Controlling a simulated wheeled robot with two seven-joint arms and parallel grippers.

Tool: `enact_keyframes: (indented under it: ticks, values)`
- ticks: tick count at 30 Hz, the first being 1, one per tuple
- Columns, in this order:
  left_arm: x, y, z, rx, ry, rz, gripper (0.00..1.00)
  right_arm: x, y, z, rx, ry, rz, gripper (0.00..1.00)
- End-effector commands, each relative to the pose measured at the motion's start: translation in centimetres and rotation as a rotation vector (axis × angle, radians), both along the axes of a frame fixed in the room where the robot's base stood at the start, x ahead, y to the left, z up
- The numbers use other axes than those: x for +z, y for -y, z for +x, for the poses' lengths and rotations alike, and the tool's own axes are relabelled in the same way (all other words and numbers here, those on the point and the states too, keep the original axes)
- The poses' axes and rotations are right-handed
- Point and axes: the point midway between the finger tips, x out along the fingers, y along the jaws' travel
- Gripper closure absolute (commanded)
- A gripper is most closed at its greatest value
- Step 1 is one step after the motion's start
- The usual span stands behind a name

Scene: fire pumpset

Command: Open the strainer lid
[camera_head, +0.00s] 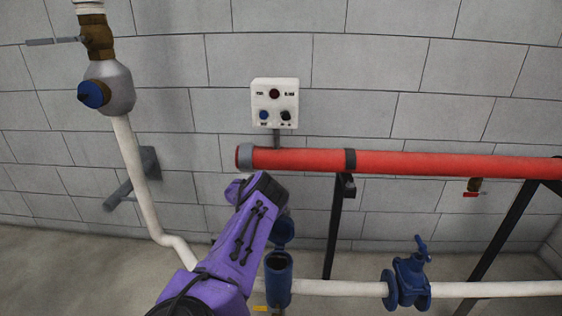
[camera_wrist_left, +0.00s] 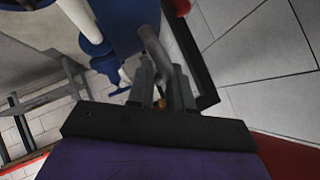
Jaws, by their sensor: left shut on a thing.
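The strainer is a blue upright cylinder (camera_head: 278,284) on the white pipe, with its dark top opening showing. Its blue lid (camera_head: 283,231) is swung up behind the opening, partly hidden by my purple left arm. In the left wrist view my left gripper (camera_wrist_left: 163,75) has its grey fingers close together around a grey bar-like part (camera_wrist_left: 152,45) beside large blue parts (camera_wrist_left: 125,22). This part appears to be the lid's handle. In the head view my wrist hides the fingers. My right gripper is not in view.
A red pipe (camera_head: 430,164) runs along the wall behind my wrist, held by black supports (camera_head: 334,225). A blue valve (camera_head: 408,281) sits on the white pipe (camera_head: 335,287) to the right. A control box (camera_head: 275,103) hangs above. A white pipe with a valve stands at left.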

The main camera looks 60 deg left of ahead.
Motion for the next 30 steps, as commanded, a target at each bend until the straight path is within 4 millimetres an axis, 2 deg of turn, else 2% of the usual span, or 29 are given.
enact_keyframes:
  ticks: [3,4,5,14,24,30]
  values:
    - [-0.2,0.2,0.1,-0.002,-0.002,-0.004,1.0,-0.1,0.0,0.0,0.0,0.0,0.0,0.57]
    - [-0.2,0.2,0.1,-0.002,-0.002,-0.004,0.73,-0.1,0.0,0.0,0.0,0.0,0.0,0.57]
    - [-0.2,0.2,0.1,-0.002,-0.002,-0.004,0.64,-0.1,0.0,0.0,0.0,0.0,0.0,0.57]
    - [0.4,-0.1,-0.8,0.002,-0.002,-0.005,0.64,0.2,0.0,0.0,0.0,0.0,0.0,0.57]
    - [5.1,-1.0,-6.8,0.006,0.002,-0.003,0.64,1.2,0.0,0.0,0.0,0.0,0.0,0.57]
    - [6.3,-1.2,-8.4,0.003,0.002,-0.002,0.64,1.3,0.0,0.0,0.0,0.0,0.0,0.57]
